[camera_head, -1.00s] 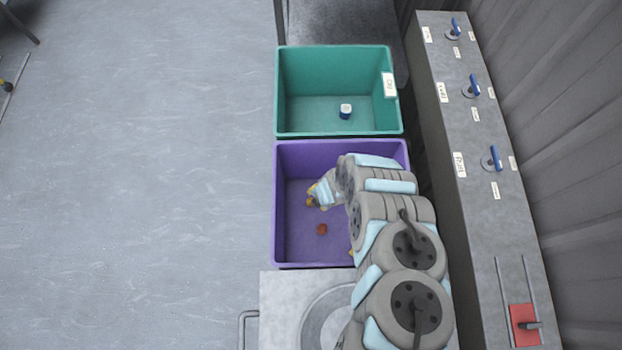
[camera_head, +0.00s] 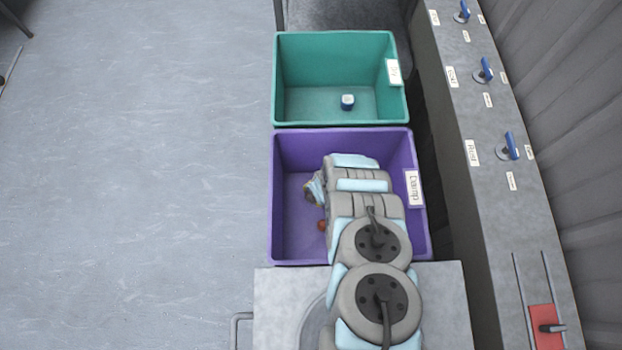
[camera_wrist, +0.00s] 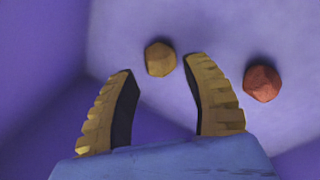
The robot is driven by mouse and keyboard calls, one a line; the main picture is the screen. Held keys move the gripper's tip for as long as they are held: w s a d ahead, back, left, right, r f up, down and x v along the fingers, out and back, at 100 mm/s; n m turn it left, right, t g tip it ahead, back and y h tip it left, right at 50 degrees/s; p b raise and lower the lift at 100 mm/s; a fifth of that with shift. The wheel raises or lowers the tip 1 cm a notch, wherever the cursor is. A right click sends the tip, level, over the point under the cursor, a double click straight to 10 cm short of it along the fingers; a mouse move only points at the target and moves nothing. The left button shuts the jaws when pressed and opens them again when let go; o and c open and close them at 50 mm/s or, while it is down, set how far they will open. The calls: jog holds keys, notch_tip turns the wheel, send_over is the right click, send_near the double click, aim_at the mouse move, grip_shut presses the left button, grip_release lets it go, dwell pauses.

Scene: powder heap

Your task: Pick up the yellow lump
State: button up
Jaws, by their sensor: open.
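In the wrist view, the yellow lump (camera_wrist: 160,58) lies on the floor of the purple bin (camera_head: 277,215), just beyond and roughly between my fingertips. My gripper (camera_wrist: 162,70) is open, with nothing between its ridged yellow fingers. A reddish-orange lump (camera_wrist: 262,83) lies to the right of the right finger. In the head view, that lump (camera_head: 322,225) is partly covered by my arm, and the yellow lump is hidden. My gripper (camera_head: 314,191) is inside the purple bin there, mostly hidden by my arm.
The purple bin's label (camera_head: 413,189) reads "Damp". A teal bin (camera_head: 276,80) stands behind it, holding a small blue-and-white item (camera_head: 347,102). A grey counter (camera_head: 490,120) with blue levers runs along the right. Purple bin walls rise close to my gripper. The floor on the left is open.

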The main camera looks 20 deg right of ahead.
jog(key=shift+b+x, duration=1.6)
jog(key=shift+x, duration=0.55)
jog(key=shift+a, duration=0.1)
jog(key=c, duration=0.9)
